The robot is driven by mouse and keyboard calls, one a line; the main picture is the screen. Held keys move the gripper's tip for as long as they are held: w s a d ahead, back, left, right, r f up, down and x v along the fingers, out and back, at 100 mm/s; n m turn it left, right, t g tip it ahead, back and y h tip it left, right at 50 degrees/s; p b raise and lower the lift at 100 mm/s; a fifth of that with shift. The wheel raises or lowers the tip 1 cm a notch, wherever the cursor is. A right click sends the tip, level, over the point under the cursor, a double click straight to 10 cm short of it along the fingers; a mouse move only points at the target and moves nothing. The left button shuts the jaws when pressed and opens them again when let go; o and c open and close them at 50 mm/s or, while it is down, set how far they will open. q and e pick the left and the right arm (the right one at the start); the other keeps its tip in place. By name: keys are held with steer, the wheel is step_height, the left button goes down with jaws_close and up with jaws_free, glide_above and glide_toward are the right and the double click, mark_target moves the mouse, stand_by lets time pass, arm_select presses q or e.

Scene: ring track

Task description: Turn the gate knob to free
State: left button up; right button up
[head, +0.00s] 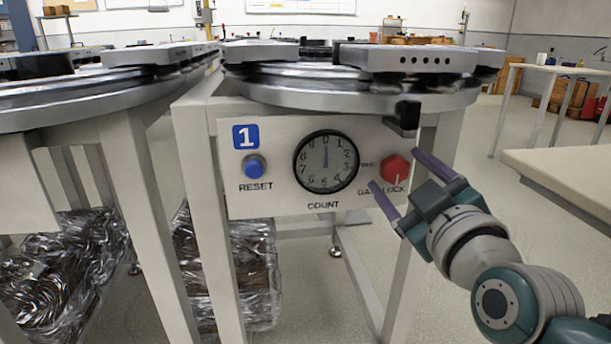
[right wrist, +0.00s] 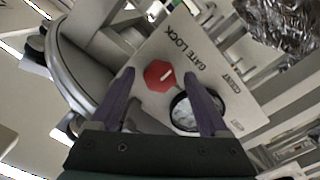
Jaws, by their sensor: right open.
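The gate knob (head: 396,170) is a red, many-sided knob on the right of the white panel (head: 275,190), above the partly covered label GATE LOCK. In the right wrist view the knob (right wrist: 155,80) shows a short white mark on the side toward that label. My right gripper (head: 393,169) is open, one purple finger above right of the knob and one below left. In the right wrist view the gripper (right wrist: 158,72) has its fingers on either side of the knob, with no contact visible. My left gripper is out of view.
The panel also carries a COUNT dial (head: 326,161) and a blue RESET button (head: 253,166). A black block (head: 404,117) juts out above the knob under the round metal track (head: 350,92). A pale bench (head: 560,170) stands at the right; open floor lies between.

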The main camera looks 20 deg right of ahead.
steer(key=shift+w, duration=0.2)
jaws_close()
stand_by(0.6)
